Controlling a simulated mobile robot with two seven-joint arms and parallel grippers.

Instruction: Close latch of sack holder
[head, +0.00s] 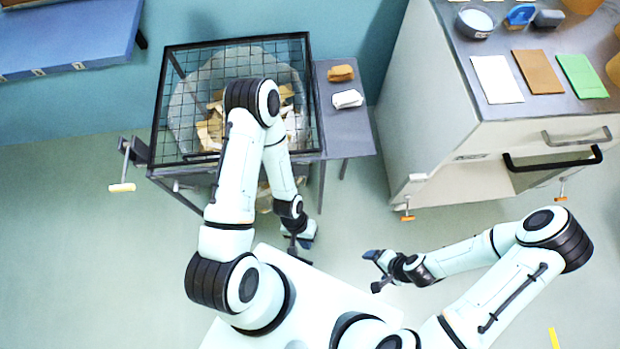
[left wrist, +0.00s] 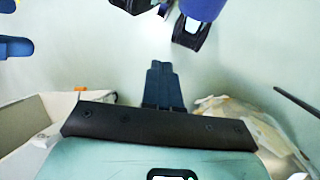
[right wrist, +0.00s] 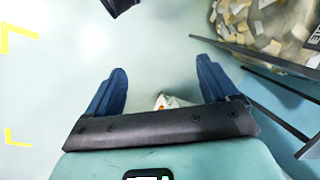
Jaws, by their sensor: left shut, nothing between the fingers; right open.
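The sack holder (head: 152,155) is a dark frame with a wire mesh lid, lying flat over a clear sack (head: 185,105) of cardboard scraps.
A grey side table (head: 345,125) with a brown and a white packet adjoins the holder's right. A white cabinet (head: 430,110) with a grey top stands further right, carrying bowls and coloured sheets. A blue bench (head: 70,40) is at upper left.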

